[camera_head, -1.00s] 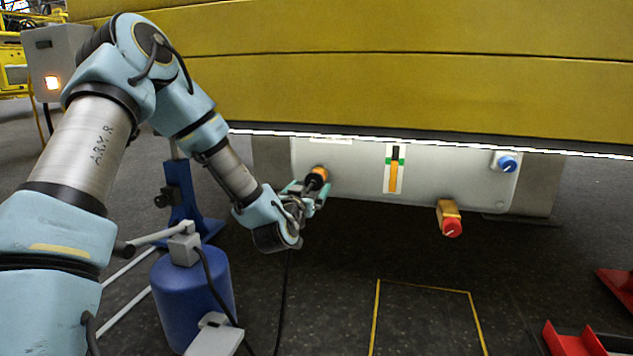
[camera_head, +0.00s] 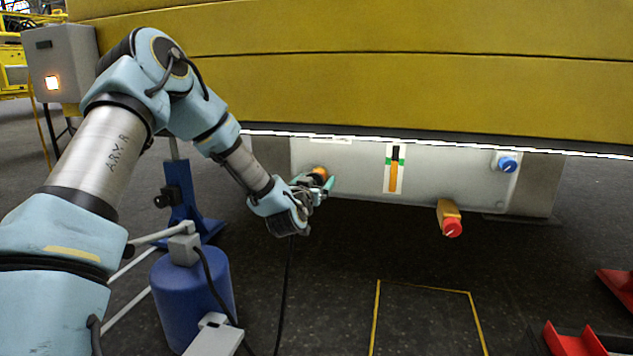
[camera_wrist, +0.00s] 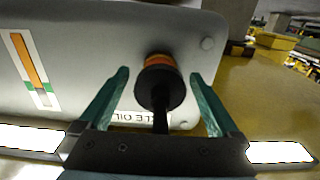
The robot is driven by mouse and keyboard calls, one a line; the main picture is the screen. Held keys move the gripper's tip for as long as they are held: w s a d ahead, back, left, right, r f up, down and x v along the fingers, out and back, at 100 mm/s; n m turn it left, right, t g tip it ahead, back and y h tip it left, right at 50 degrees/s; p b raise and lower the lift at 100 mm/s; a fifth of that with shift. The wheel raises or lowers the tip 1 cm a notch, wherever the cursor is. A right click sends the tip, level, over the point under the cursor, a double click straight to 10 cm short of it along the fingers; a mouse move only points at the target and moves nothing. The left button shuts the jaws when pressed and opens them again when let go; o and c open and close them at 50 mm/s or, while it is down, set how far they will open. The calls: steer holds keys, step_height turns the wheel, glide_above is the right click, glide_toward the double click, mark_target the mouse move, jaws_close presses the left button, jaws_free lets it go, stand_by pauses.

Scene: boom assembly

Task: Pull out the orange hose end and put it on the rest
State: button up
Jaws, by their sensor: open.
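The orange hose end (camera_head: 319,173) sits at the left of the pale panel (camera_head: 350,165) under the yellow boom. In the wrist view it is an orange band (camera_wrist: 160,61) against the panel, with a black collar (camera_wrist: 160,88) and a black hose in front. My gripper (camera_head: 323,185) is at the hose end. In the wrist view my open gripper (camera_wrist: 158,76) has one teal finger on each side of it, with gaps visible. A red channel-shaped holder (camera_head: 572,340) stands on the floor at bottom right; I cannot tell whether it is the rest.
A blue tank (camera_head: 190,300) and blue stand (camera_head: 178,200) are left of my gripper. The yellow boom (camera_head: 400,80) overhangs. The yellow-outlined floor is clear.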

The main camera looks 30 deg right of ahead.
stand_by(0.8)
jaws_close()
stand_by(0.7)
steer(key=shift+s, duration=0.1)
steer(key=shift+v, duration=2.95)
